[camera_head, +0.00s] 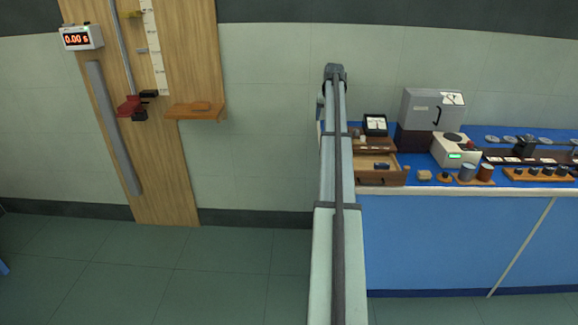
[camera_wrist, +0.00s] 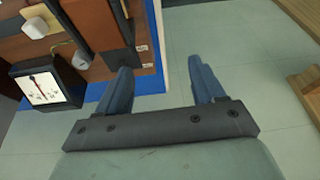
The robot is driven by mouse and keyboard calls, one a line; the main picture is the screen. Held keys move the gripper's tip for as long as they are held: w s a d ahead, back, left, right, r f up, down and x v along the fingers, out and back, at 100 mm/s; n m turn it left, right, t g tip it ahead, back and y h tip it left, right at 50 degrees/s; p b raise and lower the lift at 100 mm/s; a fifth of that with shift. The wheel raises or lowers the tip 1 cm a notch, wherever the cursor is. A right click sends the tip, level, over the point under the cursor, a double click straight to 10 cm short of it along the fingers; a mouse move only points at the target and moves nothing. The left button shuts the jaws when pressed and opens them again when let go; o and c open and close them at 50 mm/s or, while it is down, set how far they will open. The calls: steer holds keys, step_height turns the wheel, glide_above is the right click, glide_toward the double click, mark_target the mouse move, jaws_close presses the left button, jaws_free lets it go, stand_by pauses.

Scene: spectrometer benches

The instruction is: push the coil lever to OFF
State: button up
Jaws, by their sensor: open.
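I cannot clearly make out a coil lever or an OFF mark in either view. A tall wooden wall board (camera_head: 185,60) carries a rail, a scale strip and a small red-and-black fitting (camera_head: 130,107); whether the lever is part of it I cannot tell. My gripper (camera_wrist: 160,66) is open and empty in the wrist view, its two blue-grey fingers apart above the floor beside the blue bench edge. In the head view my arm reaches away past the left end of the bench, and the fingers cannot be made out.
A timer (camera_head: 82,38) reading 0.00 s and a small wooden shelf (camera_head: 195,112) are on the board. The blue bench (camera_head: 450,240) at right holds several instruments. A dial meter (camera_wrist: 47,84) stands left of my fingers. Floor (camera_head: 230,265) between board and bench is clear.

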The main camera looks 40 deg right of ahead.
steer(key=w+a+f, duration=0.2)
steer(key=a+f, duration=0.6)
steer(key=f, duration=0.2)
steer(key=w+a+f+n+g+y, duration=0.1)
steer(key=w+a+f, duration=0.2)
steer(key=a+f, duration=0.5)
steer(key=shift+a+f+n+y, duration=0.25)
steer(key=shift+f+n+y, duration=0.05)
steer(key=shift+f, duration=0.55)
